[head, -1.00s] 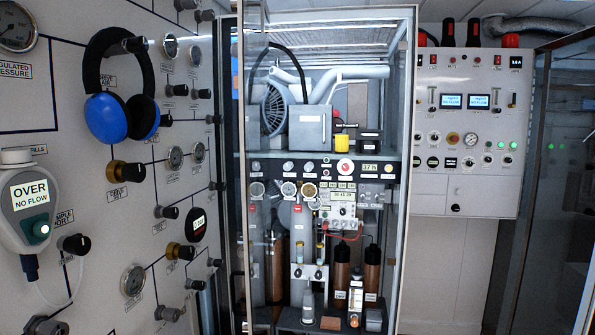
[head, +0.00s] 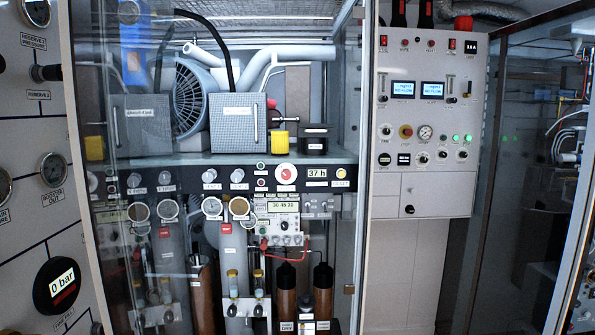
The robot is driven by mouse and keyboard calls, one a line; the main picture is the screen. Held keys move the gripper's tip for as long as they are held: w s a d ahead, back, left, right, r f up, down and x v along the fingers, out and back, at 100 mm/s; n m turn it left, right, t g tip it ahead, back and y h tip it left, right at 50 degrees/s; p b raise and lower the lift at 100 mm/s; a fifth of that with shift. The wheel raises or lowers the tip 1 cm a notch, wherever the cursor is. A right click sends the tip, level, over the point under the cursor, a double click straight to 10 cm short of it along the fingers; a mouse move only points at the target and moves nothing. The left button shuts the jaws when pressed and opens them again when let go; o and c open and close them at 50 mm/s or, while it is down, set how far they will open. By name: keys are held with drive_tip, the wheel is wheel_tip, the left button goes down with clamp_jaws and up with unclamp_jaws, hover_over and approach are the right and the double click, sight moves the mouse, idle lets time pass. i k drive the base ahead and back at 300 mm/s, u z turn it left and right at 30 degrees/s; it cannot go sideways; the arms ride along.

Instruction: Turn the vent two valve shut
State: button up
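A dark strip (head: 325,187) runs across the cabinet in the middle of the head view. On it are two small metallic knobs, a left one (head: 209,176) and a right one (head: 238,176), each with a white label below. The labels are too small to read surely, so I cannot tell which knob, if either, is the vent two valve. How far the knobs are turned cannot be told either. My gripper is not in view.
A glass pane (head: 130,250) at the cabinet's left mirrors its contents. A grey panel (head: 40,210) with gauges and a "0 bar" display (head: 62,286) stands at the left. A white control panel (head: 425,110) hangs at the right. A glass-sided enclosure (head: 520,170) stands at the far right.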

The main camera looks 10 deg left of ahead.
sight(236, 177)
drive_tip(key=u, duration=0.05)
drive_tip(key=i, duration=1.4)
drive_tip(key=u, duration=0.8)
drive_tip(key=k, duration=0.75)
drive_tip(key=u, duration=0.15)
drive_tip(key=i, duration=0.75)
